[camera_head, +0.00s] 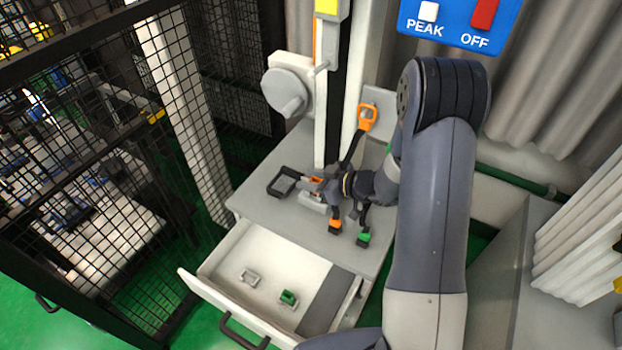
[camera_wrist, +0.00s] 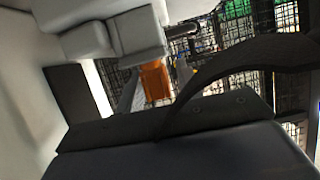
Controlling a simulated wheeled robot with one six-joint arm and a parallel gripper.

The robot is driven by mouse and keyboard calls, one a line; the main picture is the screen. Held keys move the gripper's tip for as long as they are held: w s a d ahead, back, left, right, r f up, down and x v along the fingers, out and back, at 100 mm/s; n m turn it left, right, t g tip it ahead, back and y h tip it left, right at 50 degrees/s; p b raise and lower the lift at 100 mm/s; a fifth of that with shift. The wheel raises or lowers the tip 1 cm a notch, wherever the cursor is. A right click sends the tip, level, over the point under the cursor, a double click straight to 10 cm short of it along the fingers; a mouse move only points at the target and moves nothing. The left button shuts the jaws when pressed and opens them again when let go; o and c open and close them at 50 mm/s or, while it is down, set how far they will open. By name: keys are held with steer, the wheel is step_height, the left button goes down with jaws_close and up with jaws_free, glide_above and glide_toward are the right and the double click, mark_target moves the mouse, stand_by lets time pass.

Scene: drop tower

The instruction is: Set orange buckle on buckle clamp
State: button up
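The orange buckle (camera_head: 315,180) is at the pale buckle clamp (camera_head: 311,199) on the grey table top, beside my gripper's fingers. My gripper (camera_head: 318,189) reaches in from the right, low over the clamp. In the wrist view, the orange buckle (camera_wrist: 155,80) shows between two dark fingers that stand well apart, with gaps on both sides. A pale grey block covers its upper end there. My gripper looks open. I cannot tell whether the buckle is fully seated, since the fingers hide part of the clamp.
A black-rimmed tray (camera_head: 284,182) lies left of the clamp. The open drawer (camera_head: 228,258) holds a grey piece and a green piece (camera_head: 289,298). A white column stands behind. A dark strap (camera_wrist: 240,75) crosses the wrist view.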

steer(key=shift+o, duration=0.3)
steer(key=shift+r, duration=0.15)
steer(key=v, duration=0.7)
steer(key=shift+s+d+r+p, duration=0.15)
steer(key=shift+r+p, duration=0.25)
steer(key=shift+r, duration=0.15)
steer(key=x, duration=0.7)
steer(key=shift+f, duration=0.1)
steer(key=shift+w+a+f+b, duration=0.15)
steer(key=shift+f+b, duration=0.15)
steer(key=shift+f, duration=0.15)
steer(key=shift+w+a+f+b, duration=0.15)
steer(key=shift+f+b, duration=0.1)
steer(key=shift+f, duration=0.15)
steer(key=shift+d+r+p, duration=0.1)
steer(key=shift+r+p, duration=0.55)
steer(key=shift+r, duration=0.25)
steer(key=shift+s+r, duration=0.15)
steer(key=shift+r, duration=0.5)
